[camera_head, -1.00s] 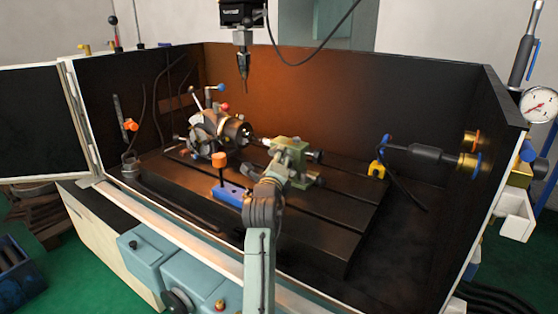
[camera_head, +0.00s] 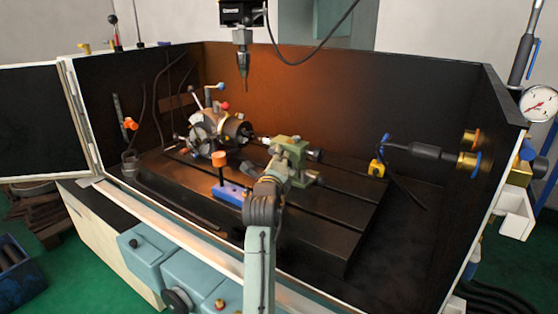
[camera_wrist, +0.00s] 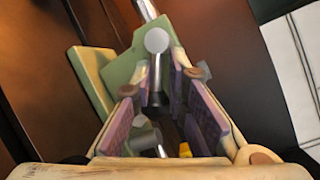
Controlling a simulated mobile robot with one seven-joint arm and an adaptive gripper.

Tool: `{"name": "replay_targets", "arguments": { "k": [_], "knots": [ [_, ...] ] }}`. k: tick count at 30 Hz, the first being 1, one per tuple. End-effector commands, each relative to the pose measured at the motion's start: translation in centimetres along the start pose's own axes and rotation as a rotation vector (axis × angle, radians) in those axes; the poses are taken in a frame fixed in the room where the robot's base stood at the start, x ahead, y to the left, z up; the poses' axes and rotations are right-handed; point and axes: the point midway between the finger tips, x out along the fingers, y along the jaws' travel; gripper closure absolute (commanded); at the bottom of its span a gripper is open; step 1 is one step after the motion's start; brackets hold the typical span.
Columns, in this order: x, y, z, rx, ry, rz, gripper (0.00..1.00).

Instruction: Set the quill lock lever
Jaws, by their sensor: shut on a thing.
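The green tailstock (camera_head: 298,150) stands on the slotted table, right of the chuck (camera_head: 236,133). In the wrist view its green body (camera_wrist: 122,70) is behind my fingers. The lever's pivot is hard to make out.
A blue block with an orange knob (camera_head: 228,192) is left of my wrist. A spindle tool (camera_head: 243,68) hangs above the chuck. A yellow block (camera_head: 376,168) with a cable lies to the right. Dark enclosure walls surround the table; its front right (camera_head: 335,235) is clear.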

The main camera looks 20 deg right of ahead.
Motion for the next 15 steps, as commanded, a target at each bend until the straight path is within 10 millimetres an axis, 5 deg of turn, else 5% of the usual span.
{"name": "replay_targets", "arguments": {
  "k": [15],
  "knots": [
    [0.1,1.4,-0.4,0.067,-0.014,-0.019,1.00]
  ]
}}
